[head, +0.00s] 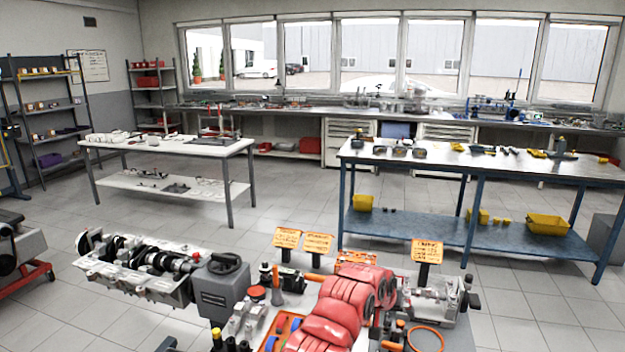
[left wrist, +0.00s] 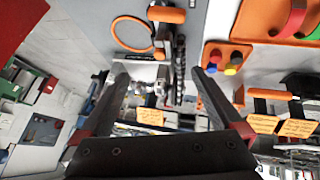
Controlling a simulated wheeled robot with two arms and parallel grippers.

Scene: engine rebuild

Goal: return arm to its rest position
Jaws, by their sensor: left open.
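My left gripper (left wrist: 158,76) shows in the left wrist view, with its two dark fingers spread apart and red pieces near their base. Nothing sits clamped between the fingers; bench parts and the room show beyond the gap. In the head view only a small dark piece at the bottom edge, left of centre, may belong to it; the rest of the left arm is out of that picture. My right gripper does not show in either view.
Close below are an engine block with a crankshaft (head: 140,265), a grey box (head: 221,287), red ribbed parts (head: 335,310), a metal housing (head: 432,297) and an orange ring (head: 425,339). Behind stand a white table (head: 170,145) and a blue-legged bench (head: 480,170), with open floor between.

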